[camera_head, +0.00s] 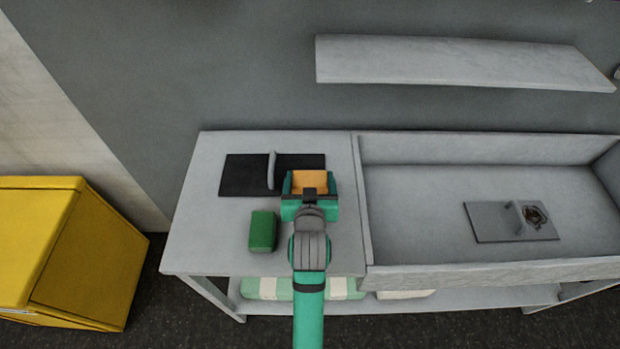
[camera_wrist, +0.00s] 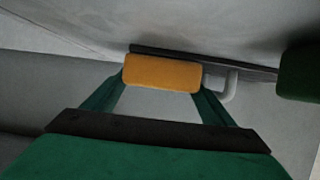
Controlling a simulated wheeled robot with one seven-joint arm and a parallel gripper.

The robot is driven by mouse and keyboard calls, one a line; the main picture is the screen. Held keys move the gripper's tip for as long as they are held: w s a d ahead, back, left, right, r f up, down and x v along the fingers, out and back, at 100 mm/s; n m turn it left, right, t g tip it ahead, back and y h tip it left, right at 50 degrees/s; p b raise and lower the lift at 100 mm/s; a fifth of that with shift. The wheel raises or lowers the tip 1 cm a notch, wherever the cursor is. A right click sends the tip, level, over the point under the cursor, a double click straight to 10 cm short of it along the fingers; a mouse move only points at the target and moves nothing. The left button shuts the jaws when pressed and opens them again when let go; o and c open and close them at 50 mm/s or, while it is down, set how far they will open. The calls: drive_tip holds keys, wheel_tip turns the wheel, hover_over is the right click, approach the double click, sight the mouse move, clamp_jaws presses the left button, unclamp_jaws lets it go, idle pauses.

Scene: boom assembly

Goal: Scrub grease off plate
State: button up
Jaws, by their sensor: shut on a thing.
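My gripper (camera_head: 310,186) is shut on an orange sponge (camera_head: 309,181), over the counter at the right edge of a black plate. In the wrist view the sponge (camera_wrist: 162,73) sits between the two green fingers. A grey plate (camera_head: 488,222) with a small upright handle lies flat in the sink basin at the right. The black plate (camera_head: 242,176), with a pale upright handle (camera_head: 271,170), lies on the counter. The gap between sponge and counter cannot be told.
A green block (camera_head: 263,231) lies on the counter left of my arm. The sink basin (camera_head: 420,180) has raised walls, and its left wall stands between counter and grey plate. A shelf (camera_head: 450,62) hangs above the basin. A yellow cabinet (camera_head: 75,255) stands at the left.

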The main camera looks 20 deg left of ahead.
sight(310, 173)
drive_tip(key=shift+w+a+f, duration=0.1)
drive_tip(key=shift+w+a, duration=0.15)
drive_tip(key=shift+w, duration=0.6)
drive_tip(key=shift+w+a+f, duration=0.1)
drive_tip(key=shift+w+a, duration=0.1)
drive_tip(key=shift+w, duration=0.6)
drive_tip(key=shift+w+a+r, duration=0.1)
drive_tip(key=shift+w+a, duration=0.2)
drive_tip(key=shift+w, duration=0.8)
drive_tip(key=shift+w+a+r, duration=0.1)
drive_tip(key=shift+w+a, duration=0.25)
drive_tip(key=shift+w, duration=0.8)
drive_tip(key=shift+w+a+r, duration=0.1)
drive_tip(key=shift+w+a, duration=0.2)
drive_tip(key=shift+w, duration=0.8)
drive_tip(key=shift+r, duration=0.15)
drive_tip(key=shift+r, duration=2.9)
drive_tip(key=shift+r, duration=0.1)
wheel_tip(310, 173, up, 3)
drive_tip(key=shift+f, duration=0.1)
